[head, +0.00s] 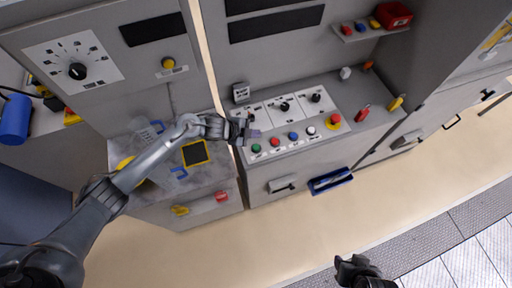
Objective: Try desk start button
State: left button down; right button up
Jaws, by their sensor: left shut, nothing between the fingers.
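The desk (335,89) in the middle carries a sloped panel with a row of buttons along its front edge. From left to right I see a green button (256,148), a red button (275,142), a blue button (293,136), a white button (311,130) and a red button on a yellow base (335,118). The button labels are too small to read. My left gripper (250,133) is shut and empty at the panel's left end, just above and left of the green button. My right gripper (350,268) is at the bottom, away from the desk; its fingers are unclear.
A left cabinet has a rotary dial (77,71) and a yellow button (168,63). Its worktop holds a black pad with yellow edging (195,153). A red-handled tool (362,113) lies on the desk's right. A blue tray (331,181) is below the desk front. The floor (300,215) is clear.

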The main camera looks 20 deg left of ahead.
pick_arm(q)
jog(key=b, duration=0.5)
send_over(254, 148)
notch_tip(254, 148, down, 6)
jog(key=shift+s+f, duration=0.1)
jog(key=shift+f, duration=0.05)
jog(key=shift+f+b, duration=0.7)
jog(key=shift+f, duration=0.05)
dwell(0.7)
jog(key=shift+f, duration=0.15)
dwell(0.3)
jog(key=shift+f, duration=0.3)
